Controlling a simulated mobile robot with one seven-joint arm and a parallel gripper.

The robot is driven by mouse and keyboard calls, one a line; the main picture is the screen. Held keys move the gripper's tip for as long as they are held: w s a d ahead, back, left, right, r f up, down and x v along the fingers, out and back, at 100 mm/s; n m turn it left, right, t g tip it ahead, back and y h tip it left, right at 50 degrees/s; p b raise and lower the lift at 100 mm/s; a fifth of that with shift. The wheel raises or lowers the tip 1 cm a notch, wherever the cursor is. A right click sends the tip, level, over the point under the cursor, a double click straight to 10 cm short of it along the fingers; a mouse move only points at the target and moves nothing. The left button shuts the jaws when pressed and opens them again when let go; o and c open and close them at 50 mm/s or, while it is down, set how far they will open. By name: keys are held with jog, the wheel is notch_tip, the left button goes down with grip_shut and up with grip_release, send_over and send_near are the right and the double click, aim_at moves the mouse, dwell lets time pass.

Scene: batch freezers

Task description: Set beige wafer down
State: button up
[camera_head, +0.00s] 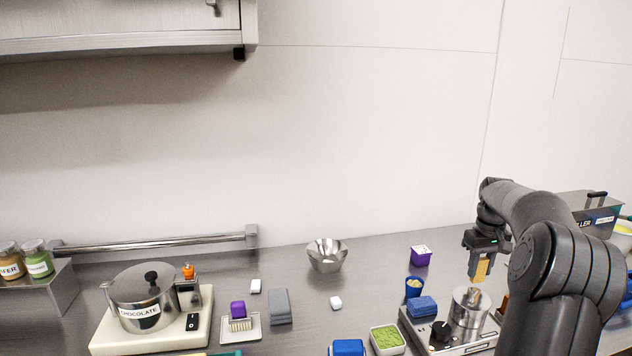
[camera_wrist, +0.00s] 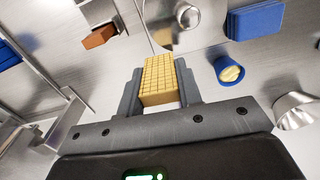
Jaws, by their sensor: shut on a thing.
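The beige wafer (camera_wrist: 160,80) is a small block with a grid-patterned face. My gripper (camera_wrist: 160,88) is shut on it, with one finger on each side. In the head view my gripper (camera_head: 481,264) points down at the right, and the wafer (camera_head: 481,271) shows below its fingers. The wafer is held in the air, just above or near a steel cup (camera_head: 468,310) on a steel appliance with a black knob. I cannot tell the exact gap between the wafer and the cup.
A green-filled white tub (camera_head: 386,339), a purple box (camera_head: 420,255) and a steel bowl (camera_head: 327,256) stand around. A chocolate pot (camera_head: 141,300) is at left. Bare counter lies mid-table.

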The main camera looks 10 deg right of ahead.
jog(key=shift+n, duration=0.3)
jog(key=w+a+f, duration=0.2)
jog(key=w+a, duration=0.3)
jog(key=a, duration=0.5)
jog(key=w+a+f, duration=0.2)
jog(key=w+a, duration=0.2)
jog(key=a, duration=0.6)
jog(key=w+a+f, duration=0.2)
jog(key=w+a, duration=0.3)
jog(key=a, duration=0.6)
jog(key=shift+w+a+f, duration=0.1)
jog(key=shift+w+f, duration=0.2)
jog(key=shift+w, duration=0.05)
jog(key=a, duration=0.3)
jog(key=a+f, duration=0.1)
jog(key=a, duration=0.3)
jog(key=a+f, duration=0.1)
jog(key=a, duration=0.2)
jog(key=shift+w+a+f, duration=0.1)
jog(key=shift+w+a, duration=0.3)
jog(key=shift+d, duration=0.1)
jog(key=shift+s+d+r, duration=0.15)
jog(key=shift+r, duration=0.05)
jog(key=s+d+r, duration=0.7)
jog(key=s+r, duration=0.1)
jog(key=s, duration=0.3)
send_over(307, 318)
notch_tip(307, 318, down, 6)
jog(key=shift+f, duration=2.3)
